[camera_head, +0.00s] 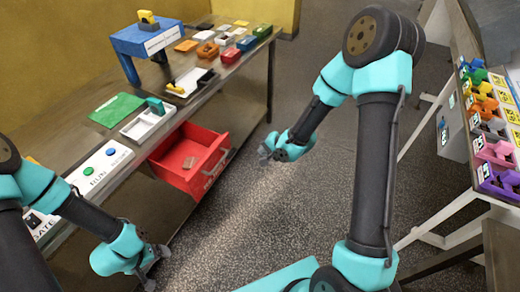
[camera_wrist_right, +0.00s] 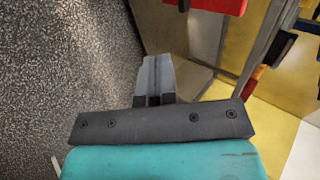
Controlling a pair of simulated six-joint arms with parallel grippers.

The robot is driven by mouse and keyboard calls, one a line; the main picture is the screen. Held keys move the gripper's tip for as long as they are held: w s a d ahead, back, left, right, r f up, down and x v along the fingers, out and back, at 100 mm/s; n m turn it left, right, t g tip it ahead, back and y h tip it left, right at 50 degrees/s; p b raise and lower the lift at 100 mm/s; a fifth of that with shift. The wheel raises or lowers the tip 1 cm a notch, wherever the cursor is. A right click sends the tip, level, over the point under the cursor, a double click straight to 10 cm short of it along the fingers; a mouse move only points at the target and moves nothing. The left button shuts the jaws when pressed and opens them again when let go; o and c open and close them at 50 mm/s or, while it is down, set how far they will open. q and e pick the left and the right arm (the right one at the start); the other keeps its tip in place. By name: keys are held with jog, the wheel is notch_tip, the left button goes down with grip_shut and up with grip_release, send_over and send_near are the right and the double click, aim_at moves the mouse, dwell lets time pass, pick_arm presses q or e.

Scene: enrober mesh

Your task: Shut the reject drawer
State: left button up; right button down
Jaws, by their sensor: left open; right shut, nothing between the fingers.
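A red part, likely the drawer, also shows at the top of the right wrist view (camera_wrist_right: 220,6). My right gripper (camera_head: 264,154) is shut and empty, a little to the right of the drawer front and apart from it. Its closed fingers also show in the right wrist view (camera_wrist_right: 156,78). My left gripper (camera_head: 156,262) is open and empty, low in front of the bench, below the drawer in the picture.
The bench top carries a RUN button panel (camera_head: 100,168), a white tray (camera_head: 148,122), a green sheet (camera_head: 117,109), a blue stand (camera_head: 147,40) and several coloured boxes. A rack of coloured bins (camera_head: 494,151) stands at the right. The speckled floor between is free.

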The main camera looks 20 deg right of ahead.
jog(key=w+a+f, duration=0.5)
jog(key=w+a, duration=0.1)
jog(key=w, duration=0.1)
jog(key=shift+w+a+f, duration=0.35)
jog(key=shift+w, duration=0.05)
dwell(0.3)
